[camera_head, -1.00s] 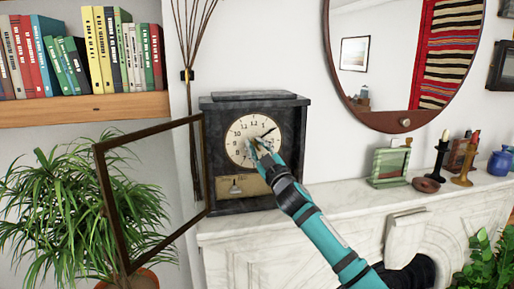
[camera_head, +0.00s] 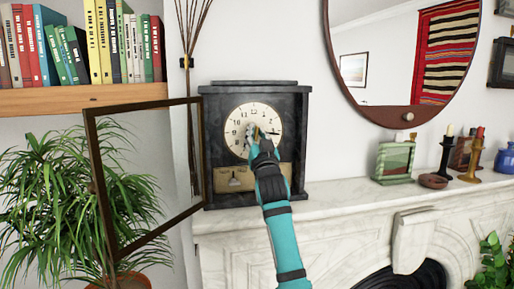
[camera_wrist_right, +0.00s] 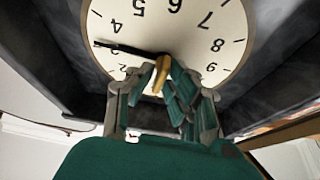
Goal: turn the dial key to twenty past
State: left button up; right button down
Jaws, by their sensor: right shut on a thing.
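The black mantel clock (camera_head: 299,166) stands on the mantelpiece with a cream dial (camera_head: 240,112). My right gripper (camera_head: 254,132) is at the dial's centre, its arm coming up from below. In the right wrist view the dial (camera_wrist_right: 220,20) appears upside down, and my right gripper (camera_wrist_right: 165,66) is shut on a brass-coloured key (camera_wrist_right: 159,82). One dark clock hand (camera_wrist_right: 125,49) shows clearly, its tip at about the three. It also shows in the head view (camera_head: 272,132), pointing right. My fingers cover the dial's centre. My left gripper is out of view.
The glazed clock door (camera_head: 91,180) hangs open to the left, near a potted plant (camera_head: 55,190). A round mirror (camera_head: 385,60) hangs above.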

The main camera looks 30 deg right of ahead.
jog(key=m+h, duration=0.1)
jog(key=m, duration=0.2)
jog(key=m+g+h+b, duration=0.1)
jog(key=m, duration=0.2)
jog(key=shift+a, duration=0.1)
jog(key=shift+g+h, duration=0.3)
jog(key=shift+g, duration=0.1)
jog(key=c, duration=1.4)
grip_release()
jog(key=v, duration=0.7)
jog(key=shift+s+f, duration=0.1)
jog(key=shift+s, duration=0.1)
jog(key=shift+f, duration=0.1)
